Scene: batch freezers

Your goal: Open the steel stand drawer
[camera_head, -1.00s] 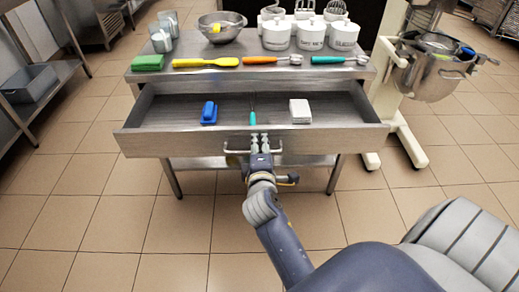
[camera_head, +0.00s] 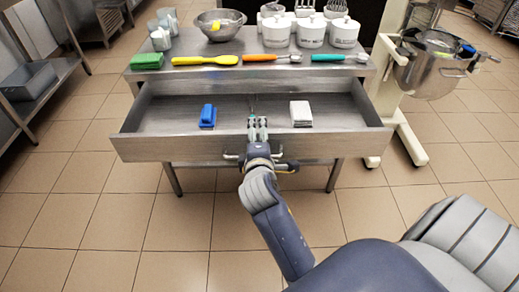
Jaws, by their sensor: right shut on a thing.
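The steel stand drawer (camera_head: 180,149) is pulled out well beyond the stand's top, and its inside shows. A bar handle (camera_head: 230,156) sits on its front panel. My right gripper (camera_head: 258,122) is at the middle of the drawer front, shut on the handle. My gripper and wrist hide the handle's middle. Inside the drawer lie a blue object (camera_head: 208,116) on the left and a white stack (camera_head: 301,114) on the right. My left gripper is not in view.
The steel stand top (camera_head: 220,73) carries a green sponge (camera_head: 147,61), a yellow spatula (camera_head: 205,60), orange and teal scoops, a bowl (camera_head: 221,26) and white canisters (camera_head: 343,33). A mixer with a steel bowl (camera_head: 432,75) stands right. The tiled floor in front is clear.

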